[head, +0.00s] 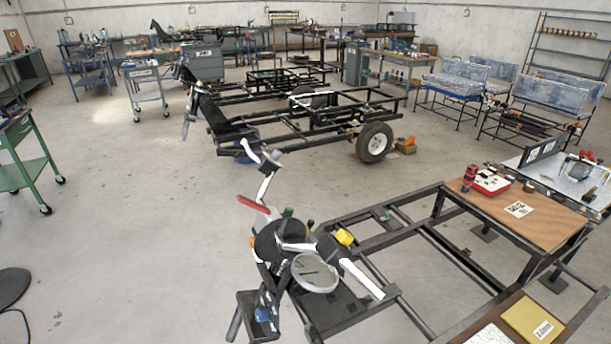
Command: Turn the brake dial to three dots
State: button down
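A round grey face (315,273) with dark lines faces up toward me. I cannot tell which part is the brake dial, and no dots are readable at this size. I cannot make out my gripper anywhere in the head view.
A wooden-topped bench (540,222) with a red box (487,182) stands at the right. A yellow folder (532,319) lies at bottom right. A green trolley (30,172) stands at the left. The floor left of the assembly is open. A second wheeled frame (310,117) stands behind.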

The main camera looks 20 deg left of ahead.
aim_at(276, 155)
jog(key=i+u, duration=0.1)
jog(key=u, duration=0.3)
jog(key=i+l+u, duration=0.1)
jog(key=u, duration=0.25)
jog(key=l+u, duration=0.2)
jog(key=u, duration=0.2)
jog(key=i+l+u, duration=0.15)
jog(key=l, duration=0.25)
jog(key=i+l+u, duration=0.1)
jog(key=l, duration=0.3)
jog(key=i+l+u, duration=0.15)
jog(key=l, duration=0.25)
jog(key=i+l+u, duration=0.1)
jog(key=l, duration=0.35)
jog(key=k+l, duration=0.1)
jog(key=k, duration=0.8)
